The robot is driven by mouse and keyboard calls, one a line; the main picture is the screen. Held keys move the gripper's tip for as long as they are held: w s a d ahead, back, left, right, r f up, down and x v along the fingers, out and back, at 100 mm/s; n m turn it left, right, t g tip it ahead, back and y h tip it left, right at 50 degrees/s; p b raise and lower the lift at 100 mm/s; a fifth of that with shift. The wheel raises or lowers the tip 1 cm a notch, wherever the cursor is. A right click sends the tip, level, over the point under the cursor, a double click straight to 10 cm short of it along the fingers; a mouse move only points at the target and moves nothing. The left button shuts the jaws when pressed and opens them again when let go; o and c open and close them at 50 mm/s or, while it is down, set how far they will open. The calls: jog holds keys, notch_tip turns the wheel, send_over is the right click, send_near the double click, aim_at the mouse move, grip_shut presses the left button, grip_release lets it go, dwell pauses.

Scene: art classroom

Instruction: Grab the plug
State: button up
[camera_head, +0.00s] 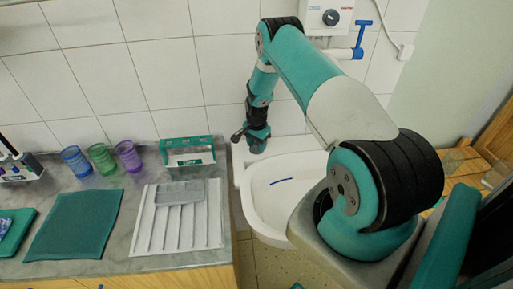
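A small white fitting (404,52) with a thin cord is on the wall at the upper right; it looks like a plug in a socket, but it is too small to be sure. No other plug can be made out. My gripper (256,145) points down at the back left rim of the white sink (250,200), well left of and below the fitting. Its fingers are too small to tell open from shut. A dark part shows beside it on the left, and I cannot tell what it is.
A thin blue item (281,182) lies in the sink. The grey counter (115,263) at left holds coloured cups (102,158), a teal-framed box (187,152) and a white ribbed tray (148,235). A white wall heater (318,18) and blue-handled pipe (359,40) are behind my arm.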

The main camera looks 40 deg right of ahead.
grip_shut()
